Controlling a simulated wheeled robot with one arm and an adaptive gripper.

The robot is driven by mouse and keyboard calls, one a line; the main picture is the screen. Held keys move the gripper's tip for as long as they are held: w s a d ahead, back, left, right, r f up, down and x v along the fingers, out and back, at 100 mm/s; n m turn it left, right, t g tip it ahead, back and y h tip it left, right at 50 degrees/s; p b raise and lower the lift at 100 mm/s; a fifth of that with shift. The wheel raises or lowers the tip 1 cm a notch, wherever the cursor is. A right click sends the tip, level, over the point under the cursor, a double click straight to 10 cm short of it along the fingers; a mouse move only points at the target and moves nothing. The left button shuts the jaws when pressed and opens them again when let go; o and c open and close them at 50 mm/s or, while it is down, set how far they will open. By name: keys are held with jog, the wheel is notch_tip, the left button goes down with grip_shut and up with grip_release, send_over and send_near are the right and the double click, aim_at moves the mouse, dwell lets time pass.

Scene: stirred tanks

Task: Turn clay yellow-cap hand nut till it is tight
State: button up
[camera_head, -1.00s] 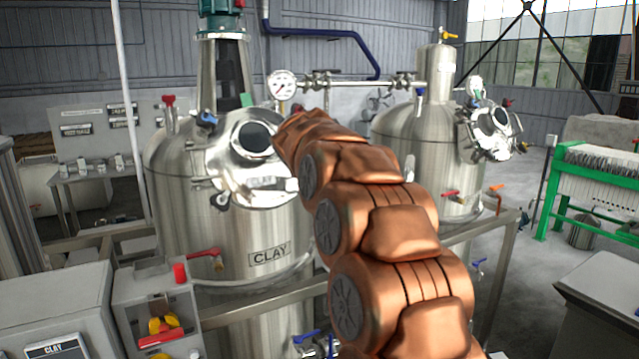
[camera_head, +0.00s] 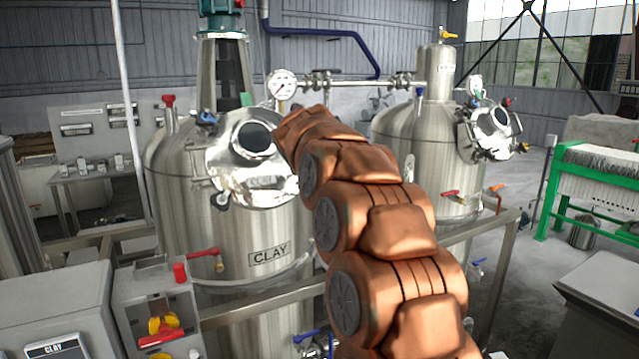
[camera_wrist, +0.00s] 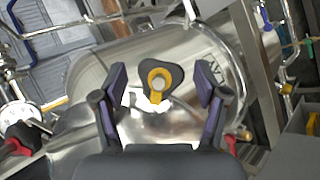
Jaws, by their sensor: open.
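The clay tank (camera_head: 230,220) stands left of centre in the head view, with its shiny round hatch lid (camera_head: 250,165) and a sight glass. In the wrist view, the yellow-cap hand nut (camera_wrist: 159,82) has a dark lobed body with a yellow ring around a pale centre. It sits on the shiny metal. My gripper (camera_wrist: 160,92) is open, its two fingers left and right of the nut. I see gaps on both sides, so the fingers look apart from it. In the head view my arm hides the gripper and the nut.
A pressure gauge (camera_head: 281,84) and pipe run behind the arm. A second tank (camera_head: 425,150) stands to the right. A metal rail (camera_head: 265,302) crosses in front of the clay tank. A control box (camera_head: 155,310) with red and yellow switches stands at the lower left.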

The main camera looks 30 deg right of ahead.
jog(key=shift+r, duration=0.1)
jog(key=v, duration=1.2)
dwell(0.4)
jog(key=s+a+f+m+g+y, duration=0.2)
jog(key=s+a+f, duration=0.3)
jog(key=s+f, duration=0.25)
jog(key=s+a+f+m+g+y, duration=0.1)
jog(key=s+a+f+y, duration=0.1)
jog(key=s+a+f, duration=0.55)
jog(key=s+a+f+m+g+y+b, duration=0.1)
jog(key=s+a+f+m+g, duration=0.2)
jog(key=s+f, duration=0.6)
jog(key=s+a+f+m+g+y, duration=0.2)
jog(key=s+a+f, duration=0.3)
jog(key=s+f, duration=0.4)
jog(key=s+m+g, duration=0.1)
jog(key=s, duration=0.5)
jog(key=shift+a+b, duration=0.25)
jog(key=shift+b, duration=0.1)
jog(key=shift+s, duration=0.15)
